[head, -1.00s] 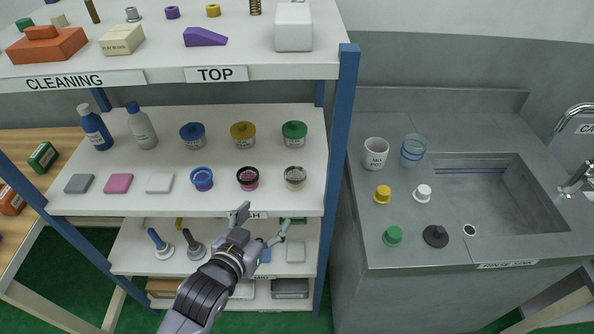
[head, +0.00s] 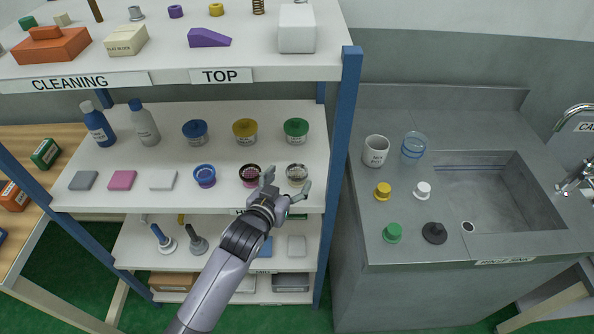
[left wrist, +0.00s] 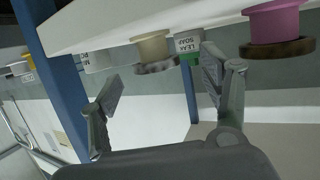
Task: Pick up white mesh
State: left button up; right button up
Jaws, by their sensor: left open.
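My right gripper is not in view.
A blue sieve (head: 204,174) stands farther left. Jars with blue (head: 195,131), yellow (head: 245,130) and green lids (head: 296,129) stand behind. A blue post (head: 341,150) rises close on the right. The sink counter (head: 450,255) lies beyond it.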

aim_at(295, 174)
pick_arm(q)
jog(key=x, duration=0.2)
jog(key=p+x, duration=0.1)
jog(key=x, duration=0.1)
jog(key=shift+d+r, duration=0.2)
jog(key=shift+d, duration=0.1)
jog(key=shift+w+d+f, duration=0.15)
jog(key=shift+w+f, duration=0.05)
jog(key=shift+w, duration=0.2)
jog(key=shift+c, duration=0.2)
jog(key=c, duration=1)
